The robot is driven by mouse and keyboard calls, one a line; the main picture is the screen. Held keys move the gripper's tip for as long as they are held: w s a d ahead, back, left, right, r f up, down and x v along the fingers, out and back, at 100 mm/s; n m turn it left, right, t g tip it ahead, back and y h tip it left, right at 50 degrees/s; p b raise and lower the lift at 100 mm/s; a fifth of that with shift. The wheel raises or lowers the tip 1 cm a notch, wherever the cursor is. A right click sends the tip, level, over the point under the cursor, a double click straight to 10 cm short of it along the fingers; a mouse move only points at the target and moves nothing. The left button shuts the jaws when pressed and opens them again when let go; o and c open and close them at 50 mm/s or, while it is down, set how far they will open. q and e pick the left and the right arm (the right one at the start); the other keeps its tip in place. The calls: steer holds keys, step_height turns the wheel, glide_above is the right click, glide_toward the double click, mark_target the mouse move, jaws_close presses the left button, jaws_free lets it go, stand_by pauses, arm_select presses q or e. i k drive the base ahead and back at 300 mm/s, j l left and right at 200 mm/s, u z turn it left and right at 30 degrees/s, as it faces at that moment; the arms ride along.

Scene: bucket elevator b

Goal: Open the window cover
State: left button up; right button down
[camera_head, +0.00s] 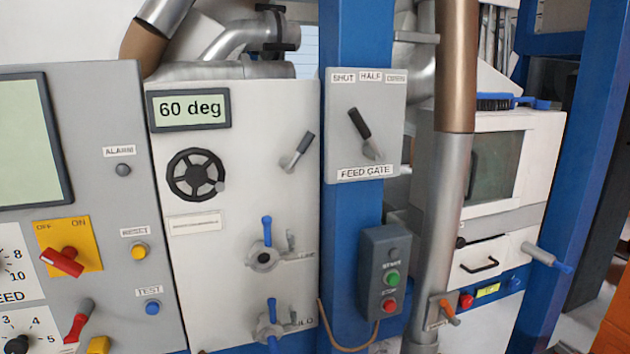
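A white housing stands at the right, behind a vertical pipe. In its front is a greyish-green window pane (496,165) with a dark frame or bar along its left side. The pane looks shut or flat against the housing; I cannot tell whether a separate cover lies over it. The pipe stands close to the left side of the housing and hides part of it. Neither of my grippers shows in this view.
A vertical pipe (450,200) and blue posts (350,230) flank the housing. A blue brush (505,101) lies on top. Below are a drawer with a black handle (480,265) and a blue-tipped lever (546,257) sticking out. Control panels (100,180) fill the left.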

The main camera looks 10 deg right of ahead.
mark_target(526, 123)
steer(key=z, duration=0.4)
steer(key=l+z, duration=0.1)
steer(key=z, duration=0.35)
steer(key=i+z, duration=0.1)
steer(key=z, duration=0.3)
